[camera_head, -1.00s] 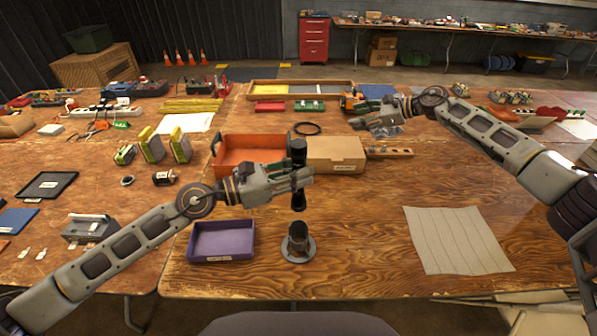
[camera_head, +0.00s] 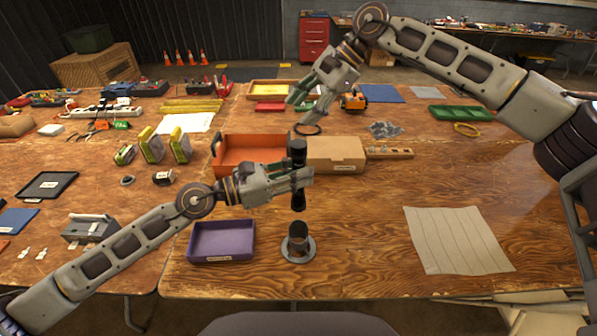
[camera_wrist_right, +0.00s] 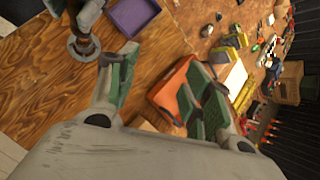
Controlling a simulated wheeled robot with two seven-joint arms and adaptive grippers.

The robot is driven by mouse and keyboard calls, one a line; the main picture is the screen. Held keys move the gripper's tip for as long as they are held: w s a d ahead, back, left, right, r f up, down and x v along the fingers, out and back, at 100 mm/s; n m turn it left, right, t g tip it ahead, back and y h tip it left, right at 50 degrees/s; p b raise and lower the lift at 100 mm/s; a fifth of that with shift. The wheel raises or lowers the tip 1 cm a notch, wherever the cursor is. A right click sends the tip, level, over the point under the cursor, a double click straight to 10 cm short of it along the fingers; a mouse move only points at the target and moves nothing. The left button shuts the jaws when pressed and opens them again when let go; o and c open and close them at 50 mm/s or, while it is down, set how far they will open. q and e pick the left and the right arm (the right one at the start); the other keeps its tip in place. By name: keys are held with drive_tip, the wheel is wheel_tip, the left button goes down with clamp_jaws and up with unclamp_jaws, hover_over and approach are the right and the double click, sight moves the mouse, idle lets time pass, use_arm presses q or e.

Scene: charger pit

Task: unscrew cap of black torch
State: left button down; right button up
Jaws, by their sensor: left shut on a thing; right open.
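The black torch (camera_head: 298,152) stands upright in the head view, with its wider head at the top and its lower end below the fingers. My left gripper (camera_head: 300,179) is shut around its middle and holds it above the table, behind a grey round-based holder (camera_head: 299,250). My right gripper (camera_head: 306,104) is open and empty, up and behind the torch and apart from it. Its spread green-padded fingers (camera_wrist_right: 160,88) show in the right wrist view. I cannot make out the seam of the cap.
An orange tray (camera_head: 228,172) and a cardboard box (camera_head: 335,150) stand close behind the torch. A purple tray (camera_head: 222,258) lies left of the holder. A grey lined sheet (camera_head: 458,240) lies at right. The table between holder and sheet is clear.

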sight(299, 143)
drive_tip(key=s+r+n+h, duration=0.1)
drive_tip(key=s+h, duration=0.1)
drive_tip(key=s, duration=0.2)
drive_tip(key=s+a+r+n+h, duration=0.1)
drive_tip(key=s+r+h, duration=0.1)
drive_tip(key=s, duration=0.2)
drive_tip(key=s+a+r+n+h, duration=0.1)
drive_tip(key=s+n+h, duration=0.1)
drive_tip(key=s, duration=0.1)
drive_tip(key=shift+s+r+h, duration=0.25)
drive_tip(key=shift+s+h, duration=0.05)
drive_tip(key=shift+s, duration=0.1)
drive_tip(key=shift+s+d+r+h, duration=0.2)
drive_tip(key=shift+s+h, duration=0.3)
drive_tip(key=shift+s, duration=0.05)
drive_tip(key=shift+f, duration=0.1)
drive_tip(key=shift+f, duration=3.35)
drive_tip(key=shift+m, duration=2.8)
